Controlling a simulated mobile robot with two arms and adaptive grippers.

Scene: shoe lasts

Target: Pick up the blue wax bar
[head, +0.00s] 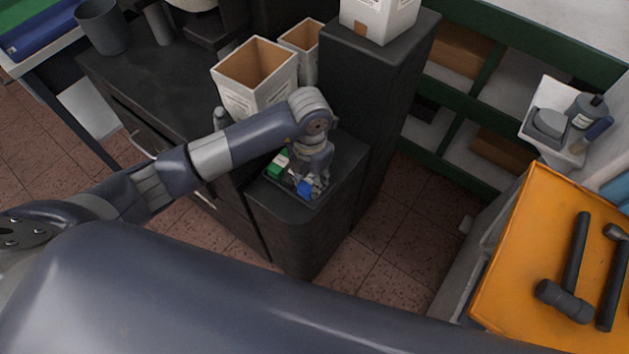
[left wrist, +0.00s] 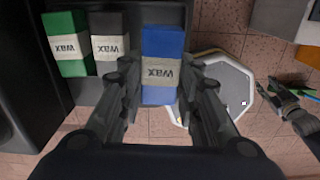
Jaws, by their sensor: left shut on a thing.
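The blue wax bar (head: 305,188) has a pale paper band reading "wax" and is at the tray on the dark cabinet. In the left wrist view the blue wax bar (left wrist: 163,42) sits between the fingers of my left gripper (left wrist: 160,88), which is shut on it. In the head view my left gripper (head: 316,187) points down at the bar's right side. I cannot tell whether the bar touches the tray. My right gripper (left wrist: 297,103) shows small at the right edge of the left wrist view; its jaw state is unclear.
A green wax bar (head: 279,163) and a dark grey wax bar (left wrist: 110,45) lie beside the blue one in the dark tray (head: 311,203). An open box (head: 256,95) stands behind. A tall dark cabinet (head: 352,85) rises close behind the gripper. An orange mat (head: 515,260) holds hammers at right.

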